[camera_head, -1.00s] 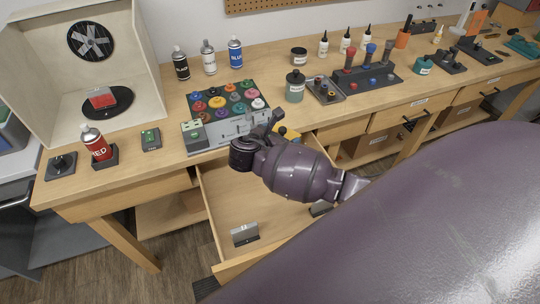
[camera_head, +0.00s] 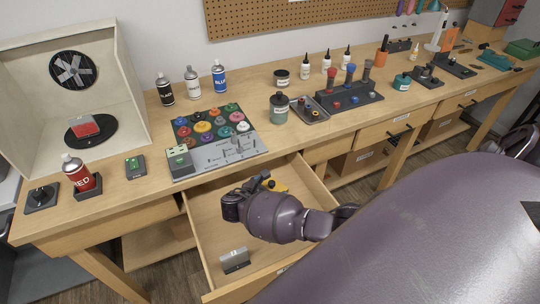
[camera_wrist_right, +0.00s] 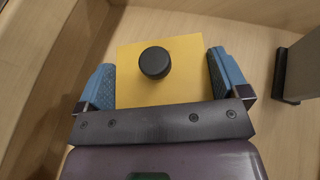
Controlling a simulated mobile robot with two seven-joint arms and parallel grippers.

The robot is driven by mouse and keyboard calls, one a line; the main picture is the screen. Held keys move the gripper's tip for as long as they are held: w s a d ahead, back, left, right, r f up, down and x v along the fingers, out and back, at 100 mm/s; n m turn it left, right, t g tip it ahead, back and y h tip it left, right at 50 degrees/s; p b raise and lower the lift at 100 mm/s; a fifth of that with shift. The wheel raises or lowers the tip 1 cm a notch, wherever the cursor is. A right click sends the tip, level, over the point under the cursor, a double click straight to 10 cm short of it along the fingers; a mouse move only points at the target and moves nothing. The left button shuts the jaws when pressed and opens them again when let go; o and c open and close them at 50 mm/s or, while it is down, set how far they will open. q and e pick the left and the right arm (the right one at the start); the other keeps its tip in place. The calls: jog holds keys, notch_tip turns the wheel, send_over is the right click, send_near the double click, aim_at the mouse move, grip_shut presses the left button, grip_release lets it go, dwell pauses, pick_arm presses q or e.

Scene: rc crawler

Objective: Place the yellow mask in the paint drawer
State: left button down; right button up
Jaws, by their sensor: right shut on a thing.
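The yellow mask (camera_head: 277,186) is a flat yellow plate with a black round knob, also in the right wrist view (camera_wrist_right: 185,92). My right gripper (camera_head: 264,183) is shut on it, with a blue-padded finger on each side in the right wrist view (camera_wrist_right: 164,85). The mask is inside the outline of the open wooden paint drawer (camera_head: 207,232), whose floor and walls surround it in the wrist view. I cannot tell whether it touches the drawer floor. My gripper and forearm hide part of it in the head view. My left gripper is not in view.
A grey block (camera_head: 235,260) stands in the drawer near its front. A dark block (camera_wrist_right: 292,72) shows at the right in the wrist view. The benchtop above holds a paint-pot rack (camera_head: 212,138), spray cans and a red can (camera_head: 78,172).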

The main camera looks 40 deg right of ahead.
jog(key=shift+f, duration=0.95)
notch_tip(320, 180, down, 3)
jog(key=shift+b, duration=0.75)
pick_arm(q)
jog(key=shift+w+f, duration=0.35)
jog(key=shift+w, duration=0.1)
pick_arm(e)
jog(key=shift+f, duration=0.15)
jog(key=o, duration=0.4)
jog(key=shift+f, duration=0.15)
jog(key=shift+o, duration=0.7)
jog(key=shift+a+r, duration=0.2)
jog(key=shift+r, duration=0.05)
pick_arm(q)
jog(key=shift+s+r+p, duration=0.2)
jog(key=shift+p, duration=0.25)
pick_arm(e)
jog(key=v, duration=1.1)
jog(key=shift+s+a, duration=0.15)
jog(key=shift+a, duration=0.1)
